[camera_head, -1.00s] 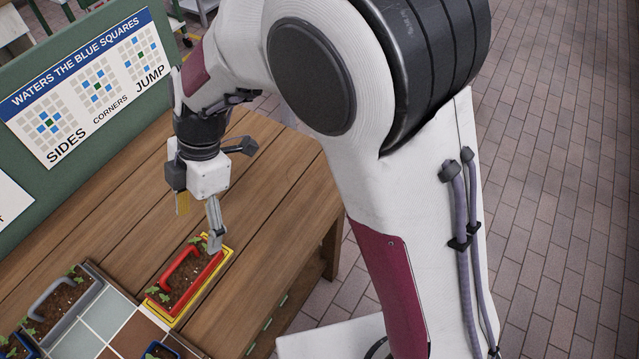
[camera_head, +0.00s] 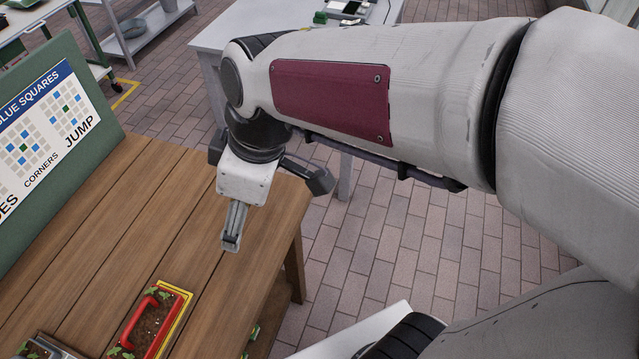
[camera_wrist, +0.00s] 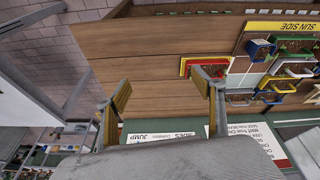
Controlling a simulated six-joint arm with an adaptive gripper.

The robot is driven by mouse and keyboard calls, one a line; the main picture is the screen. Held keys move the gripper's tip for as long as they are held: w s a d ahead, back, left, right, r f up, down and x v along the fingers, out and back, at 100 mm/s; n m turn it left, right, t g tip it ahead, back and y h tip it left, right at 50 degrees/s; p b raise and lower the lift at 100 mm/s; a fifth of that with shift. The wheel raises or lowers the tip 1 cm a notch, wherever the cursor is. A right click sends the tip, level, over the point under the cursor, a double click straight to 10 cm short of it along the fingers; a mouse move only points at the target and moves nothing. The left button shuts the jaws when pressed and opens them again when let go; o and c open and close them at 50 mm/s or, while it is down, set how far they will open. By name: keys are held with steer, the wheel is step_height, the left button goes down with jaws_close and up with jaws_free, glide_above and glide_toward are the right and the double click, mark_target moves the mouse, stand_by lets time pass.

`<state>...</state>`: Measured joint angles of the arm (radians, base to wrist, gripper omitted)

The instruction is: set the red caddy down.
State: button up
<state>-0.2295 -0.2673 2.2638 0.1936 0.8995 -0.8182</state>
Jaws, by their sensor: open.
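The red caddy (camera_head: 150,327) is a red planter with a red handle, holding soil and green leaves. It rests inside a yellow-edged outline (camera_head: 187,297) on the wooden table. It also shows in the wrist view, where the red caddy (camera_wrist: 186,65) lies beyond the right finger. My gripper (camera_head: 230,242) is up and to the right of the caddy in the head view, apart from it and above the table's far end. In the wrist view my gripper (camera_wrist: 160,100) has its fingers spread, with nothing between them.
The wooden table (camera_head: 180,210) is bare between gripper and caddy. A green board with a printed sign (camera_head: 45,130) stands along its left side. The wrist view shows several other caddies, including a blue one (camera_wrist: 258,48), on a tiled grid. A white table (camera_head: 215,40) stands behind.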

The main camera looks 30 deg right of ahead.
steer(key=s+d+r+m+t+h, duration=0.2)
steer(key=s+d+m+t, duration=0.1)
steer(key=s+d+m, duration=0.5)
steer(key=shift+d+r+m, duration=0.3)
steer(key=shift+d+m, duration=1.1)
steer(key=shift+d, duration=0.2)
stand_by(1.4)
